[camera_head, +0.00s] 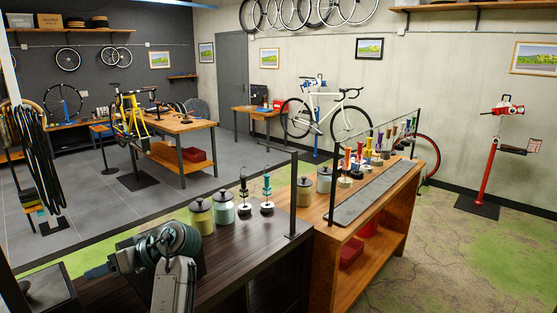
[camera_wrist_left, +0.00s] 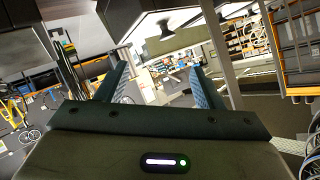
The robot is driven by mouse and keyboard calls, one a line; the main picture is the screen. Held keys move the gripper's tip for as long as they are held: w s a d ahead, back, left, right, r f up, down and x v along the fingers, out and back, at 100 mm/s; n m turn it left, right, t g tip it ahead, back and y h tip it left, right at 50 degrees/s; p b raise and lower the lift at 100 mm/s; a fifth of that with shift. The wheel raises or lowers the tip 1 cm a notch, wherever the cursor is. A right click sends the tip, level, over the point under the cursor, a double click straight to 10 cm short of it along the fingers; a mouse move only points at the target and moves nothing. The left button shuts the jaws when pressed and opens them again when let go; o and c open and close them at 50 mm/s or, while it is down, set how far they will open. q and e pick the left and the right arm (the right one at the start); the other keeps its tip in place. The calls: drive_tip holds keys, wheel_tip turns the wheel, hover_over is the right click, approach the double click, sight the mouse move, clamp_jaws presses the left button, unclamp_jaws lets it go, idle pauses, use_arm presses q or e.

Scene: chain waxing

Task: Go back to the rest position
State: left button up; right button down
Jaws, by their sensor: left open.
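My left gripper shows in the left wrist view (camera_wrist_left: 160,85), with its two blue-grey fingers spread apart and nothing between them. In the head view my left arm is folded at the lower left, over the near end of a dark bench (camera_head: 250,245). The blue fingertips (camera_head: 97,271) point left there, but most of the gripper is hidden behind the wrist. My right gripper is in neither view.
Jars (camera_head: 202,216) and small dark tools on round bases (camera_head: 267,195) stand on the dark bench. A wooden bench (camera_head: 345,215) with a grey mat (camera_head: 375,195) and several tools adjoins it. Thin upright posts (camera_head: 294,195) rise at the bench edges. Green-stained floor (camera_head: 470,260) lies open at right.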

use_arm(q)
drive_tip(key=s+d+f+m+t+h, duration=0.1)
drive_tip(key=s+f+m+t+h, duration=0.2)
drive_tip(key=s+f, duration=0.6)
drive_tip(key=s+d+f+m+t+h, duration=0.15)
drive_tip(key=s+f+m, duration=0.35)
drive_tip(key=f, duration=0.8)
drive_tip(key=s+d+f+m+h, duration=0.2)
drive_tip(key=s+d+m+h, duration=0.15)
drive_tip(key=s, duration=0.55)
drive_tip(key=s+d+f+m+h, duration=0.2)
drive_tip(key=s+d+h, duration=0.25)
drive_tip(key=s, duration=0.45)
wheel_tip(320, 180, down, 37)
drive_tip(key=a+g+b, duration=0.2)
drive_tip(key=b, duration=0.4)
drive_tip(key=s+a+f+g+b, duration=0.1)
drive_tip(key=s+f+b, duration=0.3)
drive_tip(key=s+f, duration=1.5)
wheel_tip(320, 180, down, 4)
drive_tip(key=shift+a+r+n, duration=0.25)
drive_tip(key=shift+n, duration=0.1)
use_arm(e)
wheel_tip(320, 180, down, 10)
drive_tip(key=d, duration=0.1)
use_arm(q)
drive_tip(key=shift+s, duration=0.15)
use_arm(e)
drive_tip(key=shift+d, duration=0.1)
